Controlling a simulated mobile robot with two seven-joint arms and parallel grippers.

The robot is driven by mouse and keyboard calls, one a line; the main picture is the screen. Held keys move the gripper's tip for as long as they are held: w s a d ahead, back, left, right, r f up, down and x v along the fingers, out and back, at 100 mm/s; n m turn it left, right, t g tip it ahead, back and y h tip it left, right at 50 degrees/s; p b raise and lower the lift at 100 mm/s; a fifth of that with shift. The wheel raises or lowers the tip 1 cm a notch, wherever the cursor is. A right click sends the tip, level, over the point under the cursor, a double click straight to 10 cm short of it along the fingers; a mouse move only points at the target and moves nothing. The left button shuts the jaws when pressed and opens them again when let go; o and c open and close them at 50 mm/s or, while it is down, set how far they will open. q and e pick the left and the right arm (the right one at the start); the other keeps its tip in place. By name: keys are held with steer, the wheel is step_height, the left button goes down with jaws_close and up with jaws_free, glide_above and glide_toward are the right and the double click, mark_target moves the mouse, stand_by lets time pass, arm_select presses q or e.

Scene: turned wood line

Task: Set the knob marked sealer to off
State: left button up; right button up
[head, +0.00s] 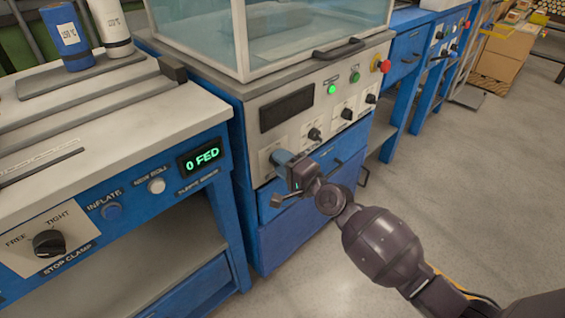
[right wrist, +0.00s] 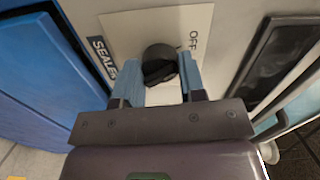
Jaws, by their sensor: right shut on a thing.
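The sealer knob (right wrist: 160,62) is black and round, on a pale plate (right wrist: 130,25) of the machine's front panel. A dark label reading SEALE, cut off at its end, is left of it, and OFF is printed to its upper right. My right gripper (right wrist: 161,76) has its two blue fingers on either side of the knob and is shut on it. In the head view my right gripper (head: 281,162) is at the lower left of the panel and hides the knob. The direction the knob points is unclear. My left gripper is not in view.
More black knobs (head: 314,134), a dark display (head: 287,108), a lit green button (head: 332,89) and a red button (head: 385,66) are on the panel. Blue drawers (head: 290,235) lie below. A bench (head: 60,130) with a stop clamp knob (head: 48,243) stands left.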

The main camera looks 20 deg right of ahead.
steer(key=o, duration=0.9)
steer(key=shift+s, duration=0.1)
arm_select(q)
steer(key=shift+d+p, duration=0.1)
steer(key=shift+p, duration=0.35)
arm_select(e)
steer(key=v, duration=1)
steer(key=shift+s+d, duration=0.15)
steer(key=shift+s, duration=0.15)
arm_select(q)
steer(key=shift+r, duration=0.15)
